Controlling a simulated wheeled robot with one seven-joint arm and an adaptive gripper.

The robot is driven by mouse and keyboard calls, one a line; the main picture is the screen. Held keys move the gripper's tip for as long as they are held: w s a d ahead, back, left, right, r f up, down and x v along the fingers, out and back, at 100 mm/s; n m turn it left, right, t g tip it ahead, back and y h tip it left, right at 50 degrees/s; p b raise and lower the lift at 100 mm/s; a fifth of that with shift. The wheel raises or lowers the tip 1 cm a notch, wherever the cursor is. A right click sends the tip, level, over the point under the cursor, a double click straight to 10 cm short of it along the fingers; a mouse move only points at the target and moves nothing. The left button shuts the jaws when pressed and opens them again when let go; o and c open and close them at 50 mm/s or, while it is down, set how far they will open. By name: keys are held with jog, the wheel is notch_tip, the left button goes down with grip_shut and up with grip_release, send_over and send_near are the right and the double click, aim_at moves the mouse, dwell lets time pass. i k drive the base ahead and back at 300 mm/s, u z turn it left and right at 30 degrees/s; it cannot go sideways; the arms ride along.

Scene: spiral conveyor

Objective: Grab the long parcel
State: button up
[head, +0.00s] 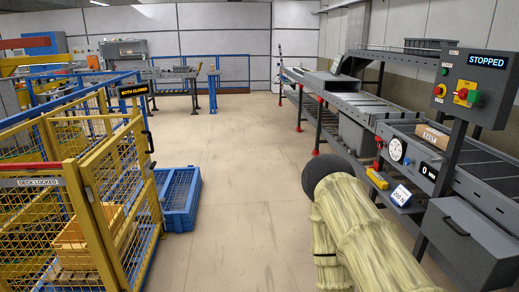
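A tan cardboard parcel (432,136) lies on the conveyor at the right, beside the round dial and below the control post. It has a printed label on its near side and is the only parcel I can make out on the belt. Its far side is hidden, so I cannot tell its full length. My arm, in a pale yellow ribbed sleeve with a dark rounded part at its end, shows at the bottom right, in front of the conveyor and apart from the parcel. My gripper's fingers do not show.
The conveyor (361,107) runs along the right wall. A control post (467,90) reads STOPPED, and a grey box (470,240) juts out below it. A yellow mesh cage (85,190) stands at the left with a blue frame (179,200) beside it. The middle floor is clear.

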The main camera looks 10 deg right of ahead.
aim_at(437, 138)
jog(key=u, duration=0.05)
jog(key=i, duration=3.25)
jog(key=z, duration=1.2)
jog(key=i, duration=1.35)
jog(key=z, duration=0.95)
